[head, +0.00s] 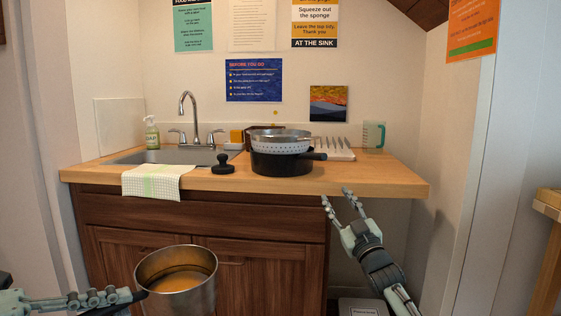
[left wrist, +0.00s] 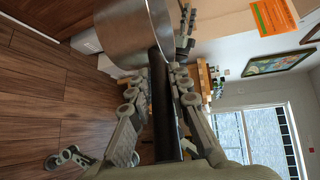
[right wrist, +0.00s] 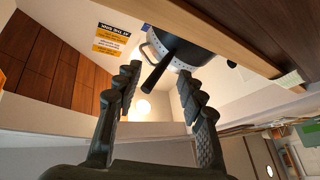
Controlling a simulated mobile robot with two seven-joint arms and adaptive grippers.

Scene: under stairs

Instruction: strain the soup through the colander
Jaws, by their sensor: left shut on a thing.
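A steel pot (head: 198,295) with orange-brown soup (head: 180,281) inside is in front of the cabinet in the head view, below counter height. My left gripper (head: 125,297) is shut on its dark handle; the left wrist view shows the black handle (left wrist: 163,110) between the fingers and the pot wall (left wrist: 125,35). A white and steel colander (head: 280,143) sits on a black pot (head: 281,163) on the counter. Both also show in the right wrist view, the colander's rim (right wrist: 158,48) and the black pot (right wrist: 185,42). My right gripper (head: 343,196) is open and empty at the counter's front edge.
On the counter (head: 385,183) are a sink (head: 165,157) with a faucet, a soap bottle (head: 152,133), a towel (head: 152,181), a black stamp-shaped object (head: 223,164), a drying rack (head: 335,152) and a measuring cup (head: 373,135). The counter's right front is clear.

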